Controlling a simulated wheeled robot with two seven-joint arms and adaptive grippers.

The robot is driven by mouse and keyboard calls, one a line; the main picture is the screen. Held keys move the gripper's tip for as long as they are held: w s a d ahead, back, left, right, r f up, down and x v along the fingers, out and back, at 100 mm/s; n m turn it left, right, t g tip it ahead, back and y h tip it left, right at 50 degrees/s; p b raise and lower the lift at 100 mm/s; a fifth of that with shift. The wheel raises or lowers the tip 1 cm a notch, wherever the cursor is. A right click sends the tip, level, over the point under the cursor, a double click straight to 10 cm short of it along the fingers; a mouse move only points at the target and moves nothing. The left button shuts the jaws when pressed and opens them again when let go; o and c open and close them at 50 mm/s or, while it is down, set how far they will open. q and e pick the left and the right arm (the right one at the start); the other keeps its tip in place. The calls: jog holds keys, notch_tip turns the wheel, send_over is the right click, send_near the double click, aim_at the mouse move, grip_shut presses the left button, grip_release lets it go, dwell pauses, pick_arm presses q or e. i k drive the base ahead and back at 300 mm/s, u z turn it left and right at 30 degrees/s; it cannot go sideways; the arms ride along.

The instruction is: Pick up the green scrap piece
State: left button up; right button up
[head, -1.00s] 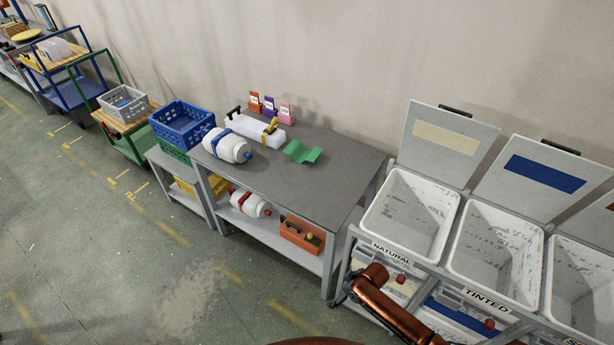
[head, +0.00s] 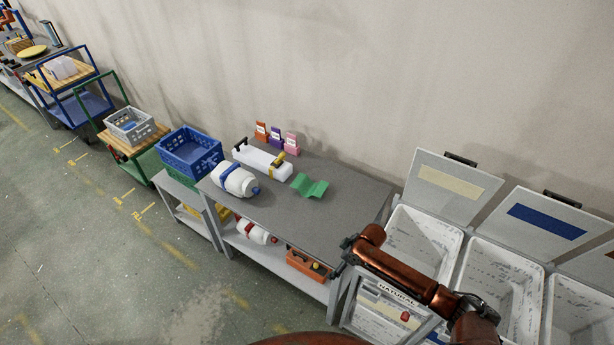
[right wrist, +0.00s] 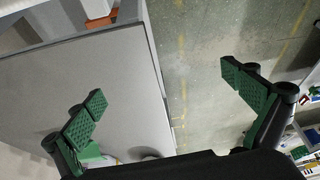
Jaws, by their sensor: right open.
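The green scrap piece (head: 310,187) is a wavy, bent sheet lying on the grey table top (head: 345,205). It is near the back of the table, right of a white box-shaped device, and nothing holds it. My right gripper (head: 342,262) is at the table's front right corner in the head view, well apart from the scrap. In the right wrist view its green-padded fingers (right wrist: 163,85) are wide open and empty, with the table edge and floor beyond. My left gripper is not in view.
A white bottle (head: 235,180), the white device (head: 262,162) and several small label cards (head: 275,138) share the table top. An orange toolbox (head: 306,264) is on the lower shelf. White bins (head: 424,236) stand at right. The table's right half is clear.

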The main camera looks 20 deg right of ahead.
aim_at(308, 188)
jog(key=i, duration=1.6)
